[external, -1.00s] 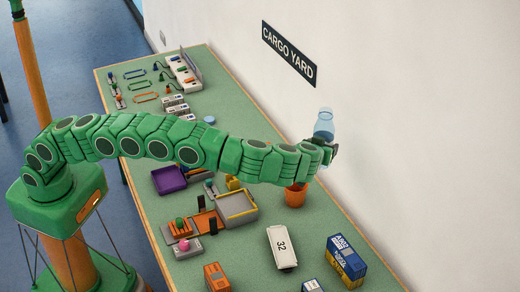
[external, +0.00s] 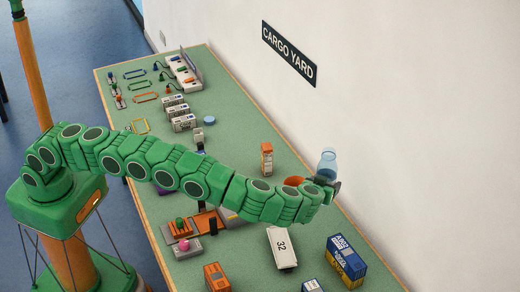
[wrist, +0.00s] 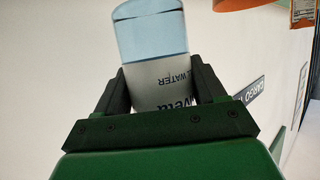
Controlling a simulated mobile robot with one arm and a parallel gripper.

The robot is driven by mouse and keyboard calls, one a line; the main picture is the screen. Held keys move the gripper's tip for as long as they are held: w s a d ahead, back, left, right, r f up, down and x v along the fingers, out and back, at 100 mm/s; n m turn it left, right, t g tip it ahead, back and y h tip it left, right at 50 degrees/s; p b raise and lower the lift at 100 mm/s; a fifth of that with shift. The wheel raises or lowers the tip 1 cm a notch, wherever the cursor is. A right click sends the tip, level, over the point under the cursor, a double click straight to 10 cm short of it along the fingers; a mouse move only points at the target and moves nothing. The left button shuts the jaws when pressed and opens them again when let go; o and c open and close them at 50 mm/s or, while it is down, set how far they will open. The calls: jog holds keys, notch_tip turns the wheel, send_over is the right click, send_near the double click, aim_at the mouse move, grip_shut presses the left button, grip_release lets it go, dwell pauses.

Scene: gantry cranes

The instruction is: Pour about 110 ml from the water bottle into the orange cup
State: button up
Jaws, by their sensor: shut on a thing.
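The water bottle (external: 327,162) is clear light blue with a white label. My gripper (external: 328,184) is shut on it, and it stands close to upright in the external view. In the wrist view the bottle (wrist: 152,36) sits between the two dark fingers of my gripper (wrist: 162,85), which grip at the label. The orange cup (external: 293,181) is just left of the bottle in the external view, its lower part hidden behind my arm. In the wrist view an edge of the cup (wrist: 245,4) shows at the top.
An orange and white box (external: 267,160) stands behind the cup. A white container marked 32 (external: 281,248) and a stacked blue and yellow pair (external: 346,260) are in front. The white wall (external: 420,150) is close on the right.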

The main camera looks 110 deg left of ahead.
notch_tip(320, 180, down, 7)
jog(key=shift+r, duration=0.1)
jog(key=shift+r, duration=0.15)
dwell(0.5)
